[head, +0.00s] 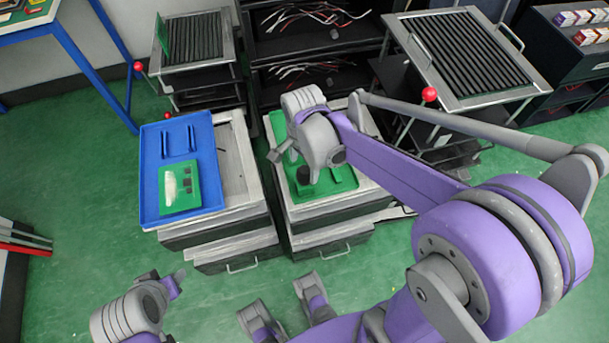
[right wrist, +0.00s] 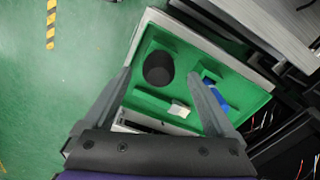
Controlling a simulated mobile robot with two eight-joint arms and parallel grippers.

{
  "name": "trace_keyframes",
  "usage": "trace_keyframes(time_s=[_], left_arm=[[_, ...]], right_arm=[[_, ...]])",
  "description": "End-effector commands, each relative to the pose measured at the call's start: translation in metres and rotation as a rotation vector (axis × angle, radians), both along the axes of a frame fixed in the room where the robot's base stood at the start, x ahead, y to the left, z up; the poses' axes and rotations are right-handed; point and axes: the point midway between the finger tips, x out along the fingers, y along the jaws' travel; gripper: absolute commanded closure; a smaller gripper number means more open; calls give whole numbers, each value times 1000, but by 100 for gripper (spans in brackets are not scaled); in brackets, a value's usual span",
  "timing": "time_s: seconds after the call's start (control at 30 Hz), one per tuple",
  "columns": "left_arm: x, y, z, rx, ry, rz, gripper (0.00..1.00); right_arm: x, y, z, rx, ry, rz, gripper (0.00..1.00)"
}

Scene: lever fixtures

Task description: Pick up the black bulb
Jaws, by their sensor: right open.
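The black bulb (right wrist: 159,68) shows as a dark round shape on the green tray (right wrist: 150,100) in the right wrist view. In the head view a dark shape (head: 304,175) lies on the green tray (head: 342,186), partly under my right gripper (head: 281,152). My right gripper is open and empty above the tray. In the right wrist view its two fingers (right wrist: 160,76) stand apart on either side of the bulb; the height gap is hard to judge. My left gripper (head: 168,281) is low at the left in the head view, away from the tray; its jaws are unclear.
A blue tray (head: 150,150) with a green board (head: 205,185) lies on the cabinet to the left. A blue piece (right wrist: 213,95) and a white piece (right wrist: 179,110) lie near the bulb. Slatted racks (head: 465,55) with red-knobbed levers (head: 429,94) stand behind. The green floor (head: 60,200) is clear at left.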

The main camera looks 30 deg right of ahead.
Motion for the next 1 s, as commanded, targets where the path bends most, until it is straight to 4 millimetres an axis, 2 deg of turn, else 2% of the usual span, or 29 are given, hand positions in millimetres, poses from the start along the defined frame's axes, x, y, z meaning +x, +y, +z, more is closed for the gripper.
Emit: trace_keyframes(time_s=[0.3, 0.43, 0.63, 1.0], left_arm=[[-1, 0, -11, 0, 3, 0, 50], [-1, 0, -12, 0, 4, 0, 50], [-1, 0, -11, 0, 4, 0, 50], [-1, 0, -11, 0, 4, 0, 50]], right_arm=[[-1, -2, -44, 0, 0, 1, 9], [-2, -1, -51, 0, -1, 1, 9], [-2, -1, -51, 0, -1, 1, 9], [-2, -1, -51, 0, -1, 1, 76]])
